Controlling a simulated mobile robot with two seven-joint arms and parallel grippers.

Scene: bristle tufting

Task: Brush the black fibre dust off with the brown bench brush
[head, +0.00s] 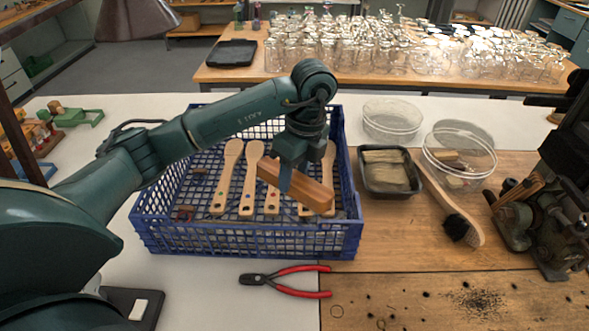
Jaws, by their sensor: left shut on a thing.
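My left gripper (289,178) is shut on a brown wooden block (305,189) and holds it tilted above the blue crate. No bristles show on the block; its underside is hidden. A brush with a long wooden handle and black bristles (455,226) lies on the wooden bench at the right, apart from my gripper. Black fibre dust (476,300) lies scattered on the bench at the front right, with a few dark specks and holes to its left. My right gripper is not in view.
The blue crate (250,241) holds several wooden paddles (228,178). Red-handled pliers (300,281) lie in front of it. A black tray (388,188), round clear dishes (392,118) and a dark machine (545,205) stand right. Glassware (380,45) covers the far table.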

